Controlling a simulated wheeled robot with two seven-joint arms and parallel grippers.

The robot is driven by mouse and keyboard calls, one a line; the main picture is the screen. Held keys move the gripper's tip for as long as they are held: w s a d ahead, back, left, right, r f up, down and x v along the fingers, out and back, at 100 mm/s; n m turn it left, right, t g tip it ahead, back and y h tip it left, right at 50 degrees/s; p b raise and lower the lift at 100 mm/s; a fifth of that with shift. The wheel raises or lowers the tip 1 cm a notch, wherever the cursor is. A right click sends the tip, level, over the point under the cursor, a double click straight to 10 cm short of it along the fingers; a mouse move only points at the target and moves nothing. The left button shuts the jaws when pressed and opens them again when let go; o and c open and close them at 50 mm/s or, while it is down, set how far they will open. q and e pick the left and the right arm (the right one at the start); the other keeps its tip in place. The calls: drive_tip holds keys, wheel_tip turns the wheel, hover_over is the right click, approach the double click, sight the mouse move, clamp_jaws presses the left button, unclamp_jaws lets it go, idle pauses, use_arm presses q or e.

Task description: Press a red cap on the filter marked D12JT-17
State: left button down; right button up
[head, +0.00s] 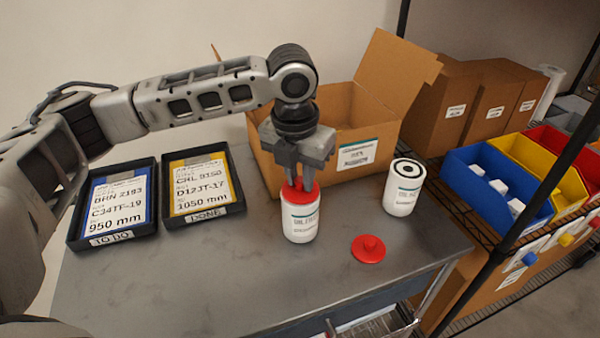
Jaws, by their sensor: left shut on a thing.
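A white filter (300,222) stands upright on the grey table, with a red cap (298,191) at its top. My left gripper (300,184) points straight down and is shut on that red cap. The cap touches the filter's top; whether it is fully seated I cannot tell. The small print on this filter is too blurred to read. A second white filter (403,188) stands upright to the right, its dark open top bare. A second red cap (369,248) lies on the table between and in front of the filters. My right gripper is not in view.
Two black trays with cards stand at the left: TO DO (110,240) and DONE (205,216), the latter's card reading D12JT-17. An open cardboard box (337,115) stands behind the gripper.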

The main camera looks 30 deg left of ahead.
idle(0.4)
use_arm(q)
drive_tip(key=c, duration=0.7)
unclamp_jaws()
drive_tip(key=shift+r, duration=3.45)
clamp_jaws()
drive_tip(key=shift+f, duration=0.1)
